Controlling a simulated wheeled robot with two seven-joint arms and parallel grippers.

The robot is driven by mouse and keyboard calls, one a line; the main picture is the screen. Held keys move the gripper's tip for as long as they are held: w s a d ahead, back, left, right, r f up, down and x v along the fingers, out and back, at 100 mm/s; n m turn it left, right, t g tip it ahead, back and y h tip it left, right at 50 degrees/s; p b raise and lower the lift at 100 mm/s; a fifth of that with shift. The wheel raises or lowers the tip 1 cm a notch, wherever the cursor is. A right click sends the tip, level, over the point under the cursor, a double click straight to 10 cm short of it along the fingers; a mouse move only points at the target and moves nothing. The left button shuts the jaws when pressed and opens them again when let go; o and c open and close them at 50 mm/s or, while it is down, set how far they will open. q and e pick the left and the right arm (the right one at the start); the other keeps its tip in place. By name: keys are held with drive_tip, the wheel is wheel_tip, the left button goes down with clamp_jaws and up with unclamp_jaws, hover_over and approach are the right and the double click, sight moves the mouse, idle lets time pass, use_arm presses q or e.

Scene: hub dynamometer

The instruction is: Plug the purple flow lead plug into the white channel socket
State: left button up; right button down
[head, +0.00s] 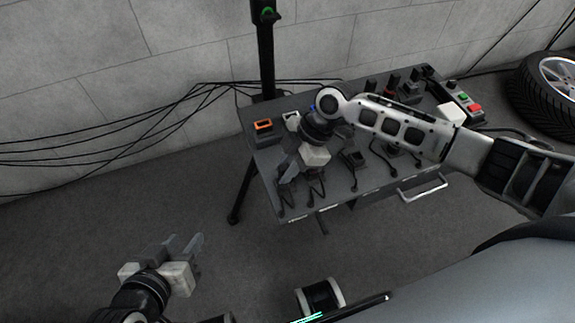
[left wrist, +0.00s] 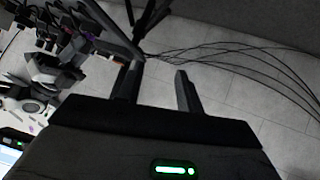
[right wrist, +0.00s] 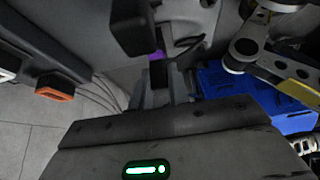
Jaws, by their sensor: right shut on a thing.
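My right gripper (head: 285,172) is over the left front part of the grey bench. In the right wrist view its fingers (right wrist: 160,84) are shut on a dark plug with a purple part (right wrist: 157,50), the purple flow lead plug. The fingers hide much of it. The white channel socket (head: 291,119) sits at the bench's back left, beyond the right gripper and apart from it; it also shows at the left edge of the right wrist view (right wrist: 7,72). My left gripper (head: 184,241) is open and empty, low in front of the bench; its fingers (left wrist: 158,85) stand apart.
An orange-rimmed socket (head: 263,125) is left of the white one. Several dark plugs and leads, including one block (head: 352,158), crowd the bench top (head: 345,190). A black post (head: 265,55) stands behind it. A blue bin (right wrist: 255,92) shows in the right wrist view.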

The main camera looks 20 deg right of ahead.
use_arm(q)
drive_tip(key=shift+r, duration=0.1)
use_arm(e)
drive_tip(key=shift+r, duration=0.15)
drive_tip(key=shift+r+p, duration=0.5)
drive_tip(key=shift+p, duration=0.05)
drive_tip(key=shift+r+p, duration=0.25)
drive_tip(key=shift+p, duration=0.05)
use_arm(q)
drive_tip(key=r, duration=0.2)
drive_tip(key=a+r, duration=0.1)
drive_tip(key=shift+s+r+t, duration=0.25)
drive_tip(key=shift+r+t, duration=0.05)
drive_tip(key=shift+r, duration=0.05)
use_arm(e)
drive_tip(key=shift+r, duration=0.3)
